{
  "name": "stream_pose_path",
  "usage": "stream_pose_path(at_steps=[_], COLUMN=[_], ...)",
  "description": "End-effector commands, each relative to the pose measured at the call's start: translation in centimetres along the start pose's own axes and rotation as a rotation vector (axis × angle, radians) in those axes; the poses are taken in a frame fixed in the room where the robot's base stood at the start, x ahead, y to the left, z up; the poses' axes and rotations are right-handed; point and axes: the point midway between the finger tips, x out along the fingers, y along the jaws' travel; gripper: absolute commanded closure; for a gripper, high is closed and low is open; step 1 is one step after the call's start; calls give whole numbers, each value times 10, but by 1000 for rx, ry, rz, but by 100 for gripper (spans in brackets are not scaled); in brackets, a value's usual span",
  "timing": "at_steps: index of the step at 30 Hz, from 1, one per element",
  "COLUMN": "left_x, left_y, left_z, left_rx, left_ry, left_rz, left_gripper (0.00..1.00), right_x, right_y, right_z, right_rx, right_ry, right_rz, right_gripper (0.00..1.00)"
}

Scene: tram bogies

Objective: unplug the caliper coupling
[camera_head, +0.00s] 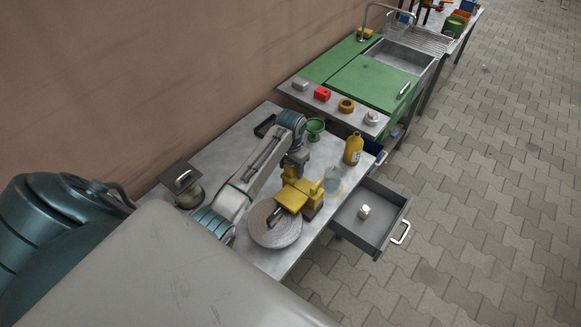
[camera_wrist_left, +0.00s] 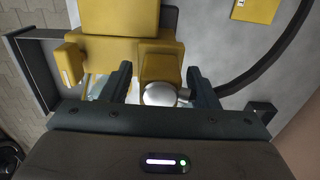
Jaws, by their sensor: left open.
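The yellow caliper (camera_head: 297,196) sits over the rim of a grey brake disc (camera_head: 273,232) on the bench. In the left wrist view its yellow body (camera_wrist_left: 118,18) fills the upper left. My left gripper (camera_head: 291,172) is above the caliper, pointing down. In the wrist view its dark fingers (camera_wrist_left: 161,88) are open, one on each side of a yellow block with a round silver end (camera_wrist_left: 160,94). This may be the coupling; I cannot tell whether the fingers touch it. A black hose (camera_wrist_left: 275,68) curves at the right. My right gripper is not in view.
A drawer (camera_head: 392,222) stands open at the bench's right, with a small pale part (camera_head: 364,211) inside. A wall runs behind; paved floor lies right.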

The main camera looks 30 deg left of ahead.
Motion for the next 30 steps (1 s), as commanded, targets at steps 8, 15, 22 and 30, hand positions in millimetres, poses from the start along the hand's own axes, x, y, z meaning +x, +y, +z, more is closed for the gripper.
stream_pose_path(at_steps=[8, 15, 22, 30], left_x=[0, 0, 0, 0], left_y=[0, 0, 0, 0], left_z=[0, 0, 0, 0], left_rx=[0, 0, 0, 0], left_ry=[0, 0, 0, 1], left_rz=[0, 0, 0, 0], left_gripper=[45, 45, 63, 100], right_x=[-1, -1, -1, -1], right_y=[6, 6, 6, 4], right_z=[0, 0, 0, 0], right_rx=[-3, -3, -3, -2], right_ry=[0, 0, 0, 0], right_rz=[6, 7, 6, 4], right_gripper=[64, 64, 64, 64])
